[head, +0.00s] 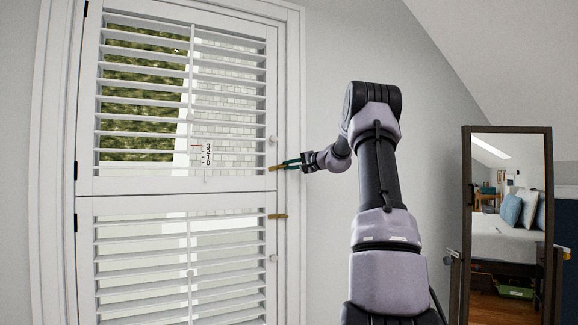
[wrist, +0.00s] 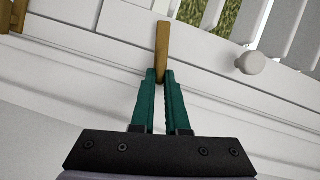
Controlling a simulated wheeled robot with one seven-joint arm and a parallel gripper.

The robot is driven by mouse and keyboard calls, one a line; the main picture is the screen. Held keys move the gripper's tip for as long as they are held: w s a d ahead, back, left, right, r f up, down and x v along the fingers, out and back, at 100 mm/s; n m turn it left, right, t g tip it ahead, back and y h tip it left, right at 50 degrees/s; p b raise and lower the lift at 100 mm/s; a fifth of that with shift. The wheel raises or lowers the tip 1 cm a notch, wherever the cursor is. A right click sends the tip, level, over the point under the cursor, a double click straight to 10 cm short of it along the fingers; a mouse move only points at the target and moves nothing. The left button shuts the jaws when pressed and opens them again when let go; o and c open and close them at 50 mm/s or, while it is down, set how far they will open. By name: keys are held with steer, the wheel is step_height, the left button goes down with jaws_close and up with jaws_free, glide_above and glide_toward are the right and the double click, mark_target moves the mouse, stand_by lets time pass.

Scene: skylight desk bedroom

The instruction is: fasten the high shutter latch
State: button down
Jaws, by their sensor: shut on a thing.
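The high shutter latch (head: 277,167) is a small brass bar at the right edge of the upper shutter panel (head: 240,183), near its lower corner. It looks slightly tilted in the head view. My gripper (head: 291,163) reaches it from the right, with green fingers. In the wrist view, the fingertips (wrist: 160,76) are closed on the near end of the brass latch (wrist: 163,44), and its far end lies over the white panel. The gripped end is partly hidden between the fingers.
A second brass latch (head: 277,216) lies level on the lower shutter's edge. A round white knob (wrist: 250,63) sits beside the high latch. A dark-framed mirror (head: 466,230) stands at the right. The wall between window and arm is bare.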

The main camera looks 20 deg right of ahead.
steer(key=shift+f+m+t+y, duration=0.3)
steer(key=shift+m, duration=0.7)
steer(key=c, duration=0.9)
jaws_free()
steer(key=v, duration=1)
steer(key=shift+s+d+f, duration=0.1)
steer(key=shift+s, duration=0.25)
